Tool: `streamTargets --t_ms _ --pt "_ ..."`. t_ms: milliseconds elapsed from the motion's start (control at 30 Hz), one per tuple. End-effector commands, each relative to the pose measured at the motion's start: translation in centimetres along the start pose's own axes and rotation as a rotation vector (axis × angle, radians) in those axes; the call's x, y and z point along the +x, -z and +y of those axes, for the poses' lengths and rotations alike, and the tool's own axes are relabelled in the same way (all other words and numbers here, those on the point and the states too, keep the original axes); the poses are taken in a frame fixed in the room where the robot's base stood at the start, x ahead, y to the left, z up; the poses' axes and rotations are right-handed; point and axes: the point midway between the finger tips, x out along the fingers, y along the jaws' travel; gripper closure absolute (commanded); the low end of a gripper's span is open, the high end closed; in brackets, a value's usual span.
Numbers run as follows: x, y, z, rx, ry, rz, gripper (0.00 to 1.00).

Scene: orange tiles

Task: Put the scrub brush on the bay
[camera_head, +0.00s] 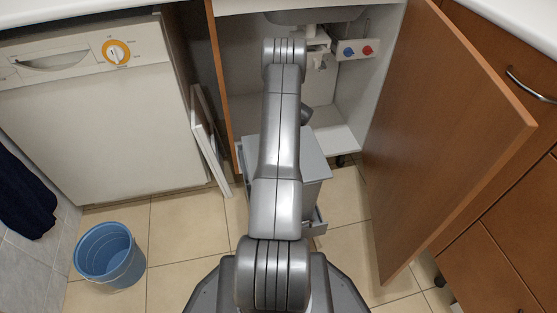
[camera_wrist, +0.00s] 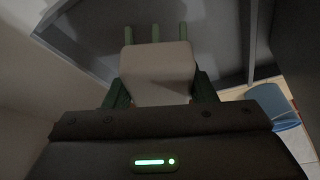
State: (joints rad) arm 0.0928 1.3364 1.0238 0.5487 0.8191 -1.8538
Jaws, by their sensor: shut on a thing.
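My gripper (camera_wrist: 160,88) shows in the wrist view, with dark green fingers on both sides of a pale beige block. I take this block to be the scrub brush (camera_wrist: 158,66); the fingers are shut on it. Several green prongs stand beyond its far end, and I cannot tell whether they belong to it. A dark grey surface (camera_wrist: 215,45) with lighter edges lies behind the block; I cannot tell whether it is the bay or whether the block touches it. In the head view, my arm hides the gripper and the block.
A sink cabinet stands open, its brown door (camera_head: 450,130) swung out at right. A grey box-like unit (camera_head: 316,163) is partly hidden behind my arm. A white panel (camera_head: 207,140) leans beside the white appliance (camera_head: 110,130). A blue bucket (camera_head: 109,256) stands on the tiles at left.

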Motion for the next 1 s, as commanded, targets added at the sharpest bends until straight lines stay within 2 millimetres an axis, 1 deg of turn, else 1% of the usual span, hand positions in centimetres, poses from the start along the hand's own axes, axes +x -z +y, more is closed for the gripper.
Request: streamTargets --t_ms 167,333,400,633,800,833,900,933,1000 --pt "1.2 -0.5 0.0 0.000 -0.001 0.000 0.73" --pt "3.6 -1.5 0.0 0.000 0.001 0.000 0.73" --pt "4.1 -1.7 0.0 0.000 0.000 0.000 0.73" --pt "4.0 -1.7 0.1 -0.001 -0.001 0.000 0.73" --pt "4.4 -1.8 0.0 0.000 -0.001 0.000 0.73" --pt "4.3 -1.8 0.0 0.000 -0.001 0.000 0.44" --pt "4.2 -1.8 0.0 0.000 0.000 0.000 0.30" --pt "4.2 -1.8 0.0 0.000 0.000 0.000 0.28" --pt "4.2 -1.8 0.0 0.000 0.000 0.000 0.28"
